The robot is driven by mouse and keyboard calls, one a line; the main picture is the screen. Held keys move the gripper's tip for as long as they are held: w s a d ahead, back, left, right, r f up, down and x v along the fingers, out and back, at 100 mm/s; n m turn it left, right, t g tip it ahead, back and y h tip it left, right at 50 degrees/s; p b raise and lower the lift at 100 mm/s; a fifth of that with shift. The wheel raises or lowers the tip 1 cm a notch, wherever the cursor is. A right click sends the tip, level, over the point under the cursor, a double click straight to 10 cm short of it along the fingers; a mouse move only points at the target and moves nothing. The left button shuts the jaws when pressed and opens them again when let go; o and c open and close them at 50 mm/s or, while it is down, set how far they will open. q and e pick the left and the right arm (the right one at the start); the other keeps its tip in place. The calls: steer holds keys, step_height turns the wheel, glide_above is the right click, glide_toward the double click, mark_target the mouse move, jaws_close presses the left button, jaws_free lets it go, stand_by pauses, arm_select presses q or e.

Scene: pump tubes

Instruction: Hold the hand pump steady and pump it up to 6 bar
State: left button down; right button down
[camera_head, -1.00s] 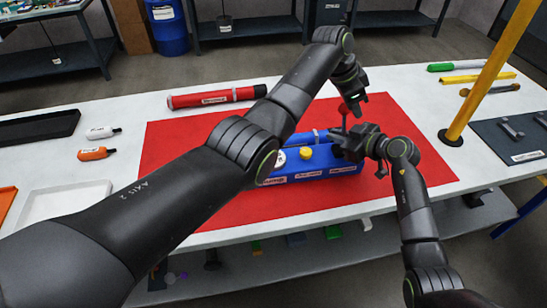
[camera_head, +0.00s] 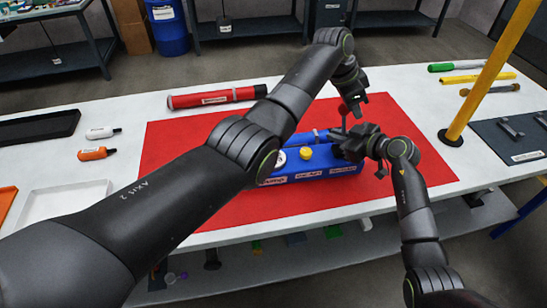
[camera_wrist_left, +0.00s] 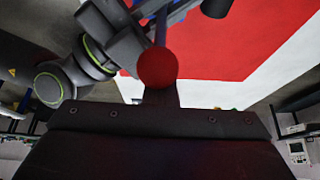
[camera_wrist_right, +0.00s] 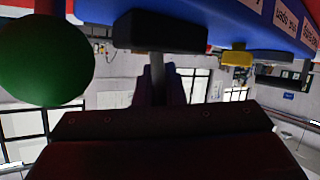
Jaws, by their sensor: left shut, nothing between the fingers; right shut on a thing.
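The blue hand pump (camera_head: 322,167) lies on the red mat, partly hidden by my left forearm and right gripper. It has a round white gauge (camera_head: 279,159), too small to read, and a yellow knob (camera_head: 306,153). A thin lever with a red ball (camera_head: 344,108) rises from its right part. My left gripper (camera_head: 352,103) is shut and empty right by the red ball, which also shows in the left wrist view (camera_wrist_left: 157,68). My right gripper (camera_head: 342,147) is shut on a black part (camera_wrist_right: 160,32) at the pump's right end. A green ball (camera_wrist_right: 45,60) shows in the right wrist view.
The red mat (camera_head: 185,170) has free room around the pump. A red cylinder (camera_head: 215,98) lies behind it. A yellow post (camera_head: 490,70) stands at the right beside hand tools. Marker-like bottles (camera_head: 97,153) and trays (camera_head: 65,203) are at the left.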

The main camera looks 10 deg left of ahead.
arm_select(q)
steer(key=shift+w+d+f, duration=0.15)
steer(key=shift+w+d, duration=0.1)
steer(key=shift+d, duration=0.55)
steer(key=shift+r, duration=0.2)
stand_by(0.7)
steer(key=c, duration=0.8)
jaws_free()
steer(key=shift+c, duration=0.2)
